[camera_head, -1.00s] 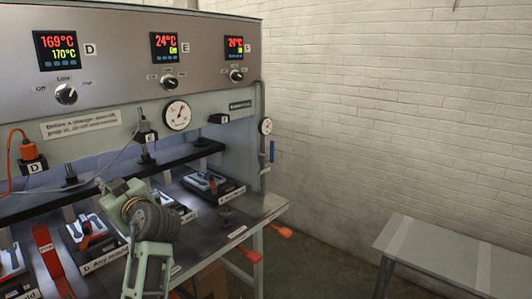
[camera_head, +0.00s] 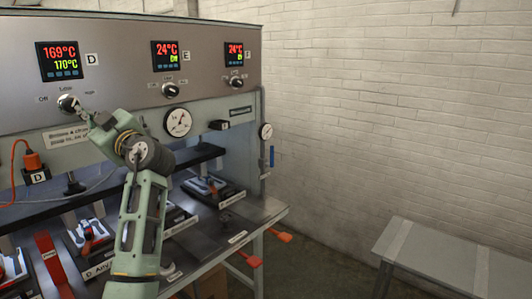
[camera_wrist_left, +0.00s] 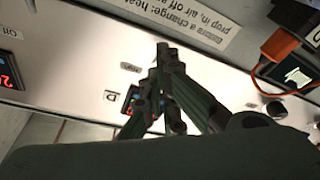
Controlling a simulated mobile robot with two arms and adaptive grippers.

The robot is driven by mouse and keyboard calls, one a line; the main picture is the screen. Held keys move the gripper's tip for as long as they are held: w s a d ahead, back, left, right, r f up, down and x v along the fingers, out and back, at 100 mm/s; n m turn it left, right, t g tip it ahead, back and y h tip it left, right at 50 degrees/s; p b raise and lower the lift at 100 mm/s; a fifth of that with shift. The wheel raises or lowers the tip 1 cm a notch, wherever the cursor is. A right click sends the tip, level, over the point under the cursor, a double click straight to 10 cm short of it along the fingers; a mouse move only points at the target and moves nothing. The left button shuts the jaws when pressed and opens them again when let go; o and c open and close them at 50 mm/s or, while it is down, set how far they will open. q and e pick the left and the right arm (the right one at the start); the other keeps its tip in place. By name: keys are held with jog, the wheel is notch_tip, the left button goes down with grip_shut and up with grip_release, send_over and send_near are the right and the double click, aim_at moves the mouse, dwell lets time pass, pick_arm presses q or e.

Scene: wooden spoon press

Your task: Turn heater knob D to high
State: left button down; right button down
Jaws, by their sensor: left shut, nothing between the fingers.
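Heater knob D (camera_head: 68,102) is a round knob on the upper panel, between "Off" on its left and a label on its right, below the display marked D. The display (camera_head: 60,61) reads 169°C over 170°C. My left gripper (camera_head: 82,113) is shut and empty, its tips at the lower right of knob D; I cannot tell whether they touch it. In the left wrist view the closed fingers (camera_wrist_left: 162,52) point at the panel near the "High" label (camera_wrist_left: 131,67), and knob D is not clearly visible. My right gripper is not in view.
Knobs E (camera_head: 170,90) and F (camera_head: 236,83) sit further right on the panel. A pressure gauge (camera_head: 178,122) and an orange plug (camera_head: 31,160) are below. The press bed holds several moulds. A grey bench (camera_head: 450,255) stands at the right.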

aim_at(71, 105)
pick_arm(q)
jog(key=x, duration=0.2)
jog(key=shift+w+a+f, duration=0.1)
jog(key=shift+w+a, duration=0.1)
jog(key=shift+w, duration=0.1)
jog(key=shift+s+a+r+b, duration=0.2)
jog(key=shift+a+r+b, duration=0.05)
jog(key=shift+r+b, duration=0.1)
dwell(0.7)
jog(key=shift+f+b, duration=0.1)
jog(key=shift+b, duration=0.2)
